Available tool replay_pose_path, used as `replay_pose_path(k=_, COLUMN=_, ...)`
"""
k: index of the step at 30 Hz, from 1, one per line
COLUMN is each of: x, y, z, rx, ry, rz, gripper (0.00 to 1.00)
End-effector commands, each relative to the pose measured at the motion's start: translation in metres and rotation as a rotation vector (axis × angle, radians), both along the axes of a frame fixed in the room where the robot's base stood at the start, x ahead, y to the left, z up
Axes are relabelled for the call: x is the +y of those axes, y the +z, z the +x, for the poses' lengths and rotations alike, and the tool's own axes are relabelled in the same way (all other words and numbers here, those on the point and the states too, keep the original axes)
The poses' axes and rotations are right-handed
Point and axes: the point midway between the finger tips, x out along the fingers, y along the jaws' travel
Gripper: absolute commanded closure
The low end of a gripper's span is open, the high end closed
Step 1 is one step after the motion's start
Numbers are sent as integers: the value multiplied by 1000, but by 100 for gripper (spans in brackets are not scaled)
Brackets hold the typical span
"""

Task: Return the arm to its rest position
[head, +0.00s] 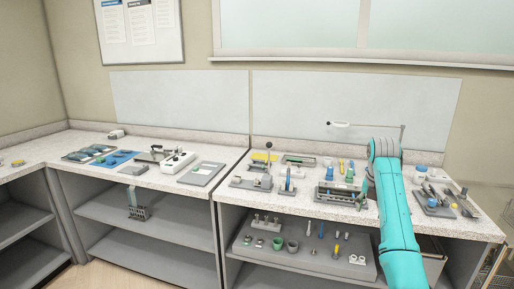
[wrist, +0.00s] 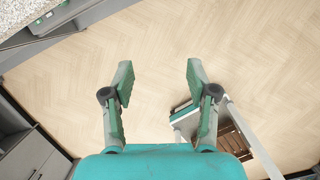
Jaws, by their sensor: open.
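My arm (head: 399,215) is teal and rises from the lower right of the head view, with its rounded joint in front of the right counter. My gripper (wrist: 158,80) shows in the wrist view with its two green-and-grey fingers spread apart. In the head view I cannot make out the gripper clearly.
The right counter (head: 325,209) holds a grey rack, bottles, trays and tools close around my arm. The left counter (head: 115,169) carries trays and a white device. Shelves lie below both. A slatted wooden item (wrist: 236,139) with pale rails stands near the right finger.

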Motion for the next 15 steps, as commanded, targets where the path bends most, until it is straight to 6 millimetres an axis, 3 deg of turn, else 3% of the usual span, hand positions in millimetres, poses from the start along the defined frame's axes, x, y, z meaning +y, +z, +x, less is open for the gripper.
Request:
replay_pose_path(k=11, x=11, y=-75, z=-3, rx=-71, ry=-125, rz=24, gripper=42)
replay_pose_path(k=15, x=19, y=-122, z=-11, rx=-116, ry=-206, rz=45, gripper=42)
